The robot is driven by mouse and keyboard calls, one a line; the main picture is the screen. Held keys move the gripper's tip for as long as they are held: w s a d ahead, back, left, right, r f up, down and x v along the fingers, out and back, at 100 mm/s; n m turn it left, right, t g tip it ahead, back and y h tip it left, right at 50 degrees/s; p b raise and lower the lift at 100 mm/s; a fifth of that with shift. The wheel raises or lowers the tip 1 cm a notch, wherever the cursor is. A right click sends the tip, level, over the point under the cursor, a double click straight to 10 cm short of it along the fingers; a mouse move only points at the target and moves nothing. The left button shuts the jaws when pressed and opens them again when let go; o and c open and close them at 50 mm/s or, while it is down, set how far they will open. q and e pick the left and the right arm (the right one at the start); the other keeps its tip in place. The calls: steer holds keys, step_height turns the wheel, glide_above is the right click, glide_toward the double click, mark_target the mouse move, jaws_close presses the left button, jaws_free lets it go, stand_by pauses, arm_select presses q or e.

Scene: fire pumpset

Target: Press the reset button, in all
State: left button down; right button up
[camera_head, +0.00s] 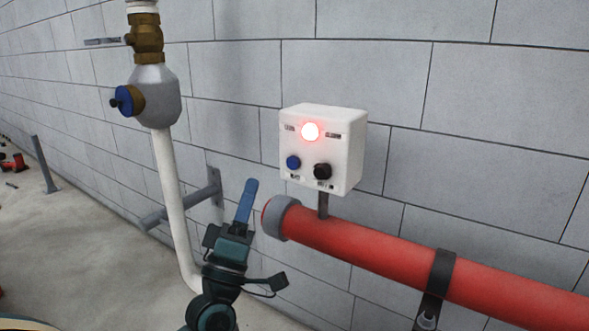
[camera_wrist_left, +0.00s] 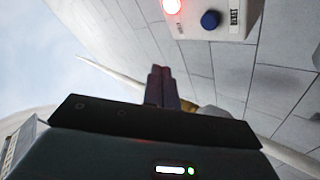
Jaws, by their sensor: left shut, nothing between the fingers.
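A white control box (camera_head: 321,149) is on the block wall, above the red pipe. A lit red lamp (camera_head: 310,131) is at its upper middle. Below are a blue button (camera_head: 293,162) on the left and a black button or knob (camera_head: 322,171) on the right. Their small labels are too blurred to read, so I cannot tell which is the reset button. My left gripper (camera_head: 252,184) is shut and empty, pointing up, left of and below the box, apart from it. In the left wrist view its fingers (camera_wrist_left: 160,72) lie below the blue button (camera_wrist_left: 210,19). My right gripper is not in view.
A thick red pipe (camera_head: 400,255) with a grey end collar runs right below the box, held by a dark bracket (camera_head: 437,285). A white pipe (camera_head: 168,190) with a brass valve (camera_head: 146,38) stands at the left. Open floor lies at the far left.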

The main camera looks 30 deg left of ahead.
mark_target(293, 163)
arm_select(q)
steer(key=shift+w+d+b, duration=0.2)
steer(key=shift+w+b, duration=0.15)
steer(key=shift+w, duration=1.85)
steer(key=shift+w+d+b, duration=0.2)
steer(key=shift+w+b, duration=0.1)
steer(key=shift+w, duration=1.9)
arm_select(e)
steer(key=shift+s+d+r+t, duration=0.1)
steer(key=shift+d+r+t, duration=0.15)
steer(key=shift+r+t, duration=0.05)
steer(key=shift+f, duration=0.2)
arm_select(q)
steer(key=shift+w, duration=0.1)
steer(key=shift+w, duration=0.35)
steer(key=shift+w, duration=0.45)
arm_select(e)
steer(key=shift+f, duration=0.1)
arm_select(q)
steer(key=shift+s, duration=0.9)
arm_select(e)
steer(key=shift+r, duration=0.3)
